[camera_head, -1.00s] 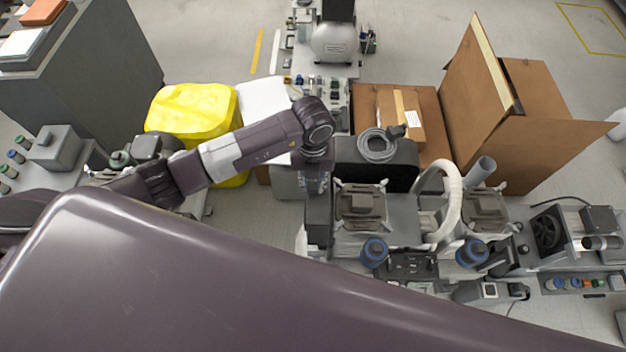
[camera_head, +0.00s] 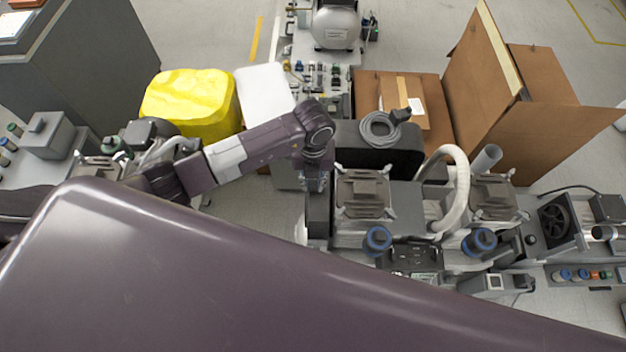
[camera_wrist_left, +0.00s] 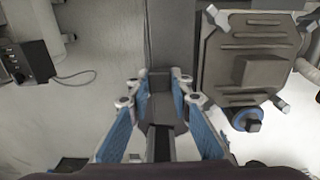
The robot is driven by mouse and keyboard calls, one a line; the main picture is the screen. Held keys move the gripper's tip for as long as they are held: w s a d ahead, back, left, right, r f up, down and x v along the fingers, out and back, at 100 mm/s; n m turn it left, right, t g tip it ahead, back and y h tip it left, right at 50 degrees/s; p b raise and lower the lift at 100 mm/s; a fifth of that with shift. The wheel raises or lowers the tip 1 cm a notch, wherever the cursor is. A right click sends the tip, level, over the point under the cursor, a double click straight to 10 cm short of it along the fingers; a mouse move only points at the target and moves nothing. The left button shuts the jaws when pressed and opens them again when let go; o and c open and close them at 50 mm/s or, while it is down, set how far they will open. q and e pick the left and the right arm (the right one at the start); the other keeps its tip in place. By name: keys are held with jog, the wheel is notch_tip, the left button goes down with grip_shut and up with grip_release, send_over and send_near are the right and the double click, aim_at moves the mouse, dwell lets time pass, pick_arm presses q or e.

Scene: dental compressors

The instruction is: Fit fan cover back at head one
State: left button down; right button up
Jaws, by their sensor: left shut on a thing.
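My left gripper (camera_head: 317,184) points down at the left side of the left compressor head (camera_head: 362,192), a squarish grey-brown finned block. In the left wrist view its blue-padded fingers (camera_wrist_left: 158,98) are closed around a dark grey piece (camera_wrist_left: 160,84), which appears to be the fan cover. The same head shows at the right of that view (camera_wrist_left: 252,58), beside the fingers and apart from them. A dark upright housing (camera_head: 318,212) is directly below the gripper in the head view. Whether the held piece touches it cannot be told. My right gripper is out of view.
A second head (camera_head: 493,197) stands to the right behind a white hose (camera_head: 458,190). Blue-ringed caps (camera_head: 377,240) are in front. An exposed fan (camera_head: 551,229) is at far right. A yellow-covered bin (camera_head: 190,104) and cardboard boxes (camera_head: 530,110) stand behind.

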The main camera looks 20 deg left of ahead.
pick_arm(q)
notch_tip(320, 180, down, 15)
jog(key=b, duration=1.2)
jog(key=shift+f, duration=0.15)
dwell(0.3)
jog(key=shift+f, duration=0.25)
dwell(1.0)
jog(key=c, duration=1.2)
grip_release()
